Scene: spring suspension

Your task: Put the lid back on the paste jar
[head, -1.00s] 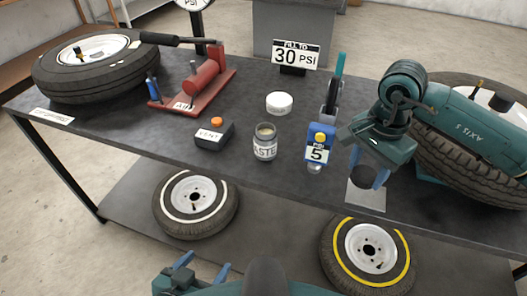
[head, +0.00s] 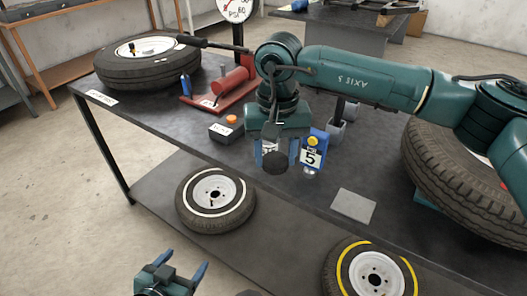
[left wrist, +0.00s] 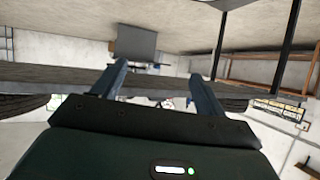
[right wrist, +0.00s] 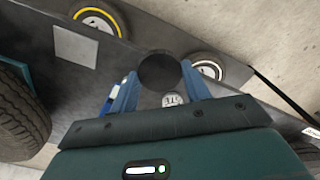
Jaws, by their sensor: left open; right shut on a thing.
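My right gripper (head: 276,155) is shut on the dark round lid (head: 275,163), holding it above the table's front part. In the right wrist view, the lid (right wrist: 158,72) sits between the fingertips. The paste jar (head: 268,147) is mostly hidden behind the gripper and lid; a piece of its white label shows. In the right wrist view the jar's label (right wrist: 172,100) shows just past the lid, between the fingers. I cannot tell the exact gap between lid and jar. My left gripper (head: 182,274) is open and empty, in front of the table and low.
A red tool (head: 222,90) and a tyre (head: 145,65) lie farther back. A grey square pad (head: 353,205) is bare.

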